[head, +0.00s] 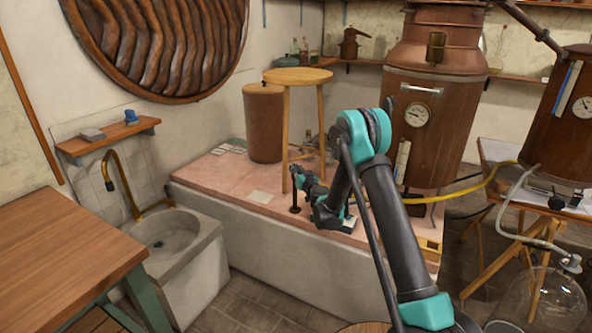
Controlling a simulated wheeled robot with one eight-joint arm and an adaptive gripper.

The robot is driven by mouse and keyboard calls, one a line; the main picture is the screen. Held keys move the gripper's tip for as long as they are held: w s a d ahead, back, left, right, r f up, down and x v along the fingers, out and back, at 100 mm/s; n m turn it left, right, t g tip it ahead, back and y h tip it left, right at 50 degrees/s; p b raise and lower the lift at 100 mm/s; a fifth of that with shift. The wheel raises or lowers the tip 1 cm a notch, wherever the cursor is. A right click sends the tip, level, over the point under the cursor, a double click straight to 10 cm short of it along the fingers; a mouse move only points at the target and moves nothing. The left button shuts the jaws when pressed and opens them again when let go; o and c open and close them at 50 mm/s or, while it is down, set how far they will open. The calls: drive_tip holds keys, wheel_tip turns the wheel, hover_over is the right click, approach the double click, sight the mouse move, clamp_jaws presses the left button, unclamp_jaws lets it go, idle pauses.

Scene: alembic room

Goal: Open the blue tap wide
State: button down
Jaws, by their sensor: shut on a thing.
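My gripper (298,178) is small and dark in the head view, at the end of my arm. How far the tap is turned cannot be seen.
A wooden stool (297,76) stands on the platform just behind my gripper. A copper still (428,120) rises to the right, with a yellow hose (470,186) beside it. A stone basin (178,238) and a wooden table (60,225) stand to the left.

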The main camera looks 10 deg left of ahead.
drive_tip(key=m+h, duration=0.1)
drive_tip(key=h, duration=0.1)
drive_tip(key=m+t+h, duration=0.1)
drive_tip(key=m+h, duration=0.1)
drive_tip(key=m+t+h, duration=0.1)
drive_tip(key=h, duration=0.1)
drive_tip(key=shift+s+a, duration=0.15)
drive_tip(key=shift+a, duration=0.15)
drive_tip(key=shift+m+h, duration=1)
drive_tip(key=shift+h, duration=0.6)
drive_tip(key=shift+m+h, duration=1)
drive_tip(key=shift+h, duration=0.9)
drive_tip(key=c, duration=1.5)
unclamp_jaws()
drive_tip(key=shift+o, duration=0.2)
drive_tip(key=v, duration=1.1)
drive_tip(key=shift+s, duration=0.4)
